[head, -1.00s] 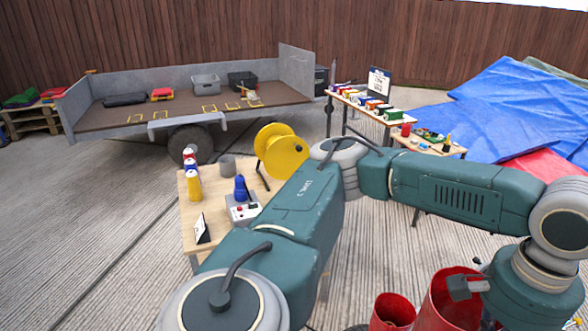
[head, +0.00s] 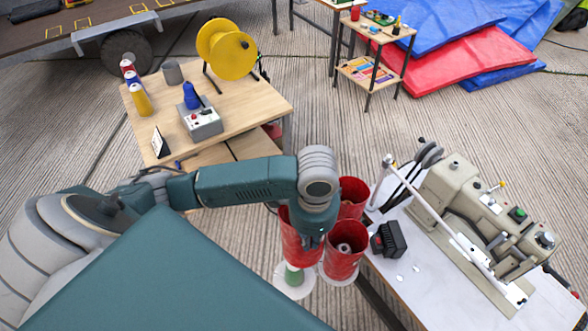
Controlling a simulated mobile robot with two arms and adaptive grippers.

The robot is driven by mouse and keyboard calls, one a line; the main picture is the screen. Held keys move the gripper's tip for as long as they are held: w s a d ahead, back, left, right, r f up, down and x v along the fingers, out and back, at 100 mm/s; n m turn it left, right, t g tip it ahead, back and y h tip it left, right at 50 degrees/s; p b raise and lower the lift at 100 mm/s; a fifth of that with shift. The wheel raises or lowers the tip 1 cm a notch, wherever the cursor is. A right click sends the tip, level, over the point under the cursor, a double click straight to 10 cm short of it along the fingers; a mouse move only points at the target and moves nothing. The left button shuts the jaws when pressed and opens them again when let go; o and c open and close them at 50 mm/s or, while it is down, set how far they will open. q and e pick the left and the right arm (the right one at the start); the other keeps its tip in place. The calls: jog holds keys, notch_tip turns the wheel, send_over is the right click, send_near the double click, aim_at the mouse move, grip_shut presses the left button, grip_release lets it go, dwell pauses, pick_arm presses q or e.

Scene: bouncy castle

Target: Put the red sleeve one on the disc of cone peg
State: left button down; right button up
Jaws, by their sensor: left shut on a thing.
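My left gripper (head: 313,241) points down at the near wall of a red sleeve (head: 296,246) and is shut on it. Below this sleeve shows a green cone peg (head: 293,274) on a white disc (head: 291,289). The sleeve's lower edge is apart from the disc, with part of the green peg showing between them. A second red sleeve (head: 345,262) stands just to the right on another pale disc, with a grey peg top inside it. A third red sleeve (head: 353,190) is behind. My right gripper is not in view.
A bench with a beige machine (head: 470,205) and a black block (head: 389,239) stands close on the right. A wooden table (head: 236,102) with a yellow reel (head: 229,50), bottles and a control box (head: 201,122) is behind left. Open floor lies between.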

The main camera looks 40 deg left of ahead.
pick_arm(q)
notch_tip(320, 180, down, 23)
jog(key=s+a+m+b, duration=0.1)
jog(key=s, duration=0.1)
jog(key=shift+s+a+b, duration=0.25)
jog(key=shift+a+b, duration=0.05)
jog(key=shift+b, duration=0.05)
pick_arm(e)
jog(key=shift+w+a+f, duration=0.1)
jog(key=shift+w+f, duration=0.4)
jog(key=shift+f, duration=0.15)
pick_arm(q)
jog(key=shift+r, duration=0.1)
jog(key=c, duration=1.9)
grip_release()
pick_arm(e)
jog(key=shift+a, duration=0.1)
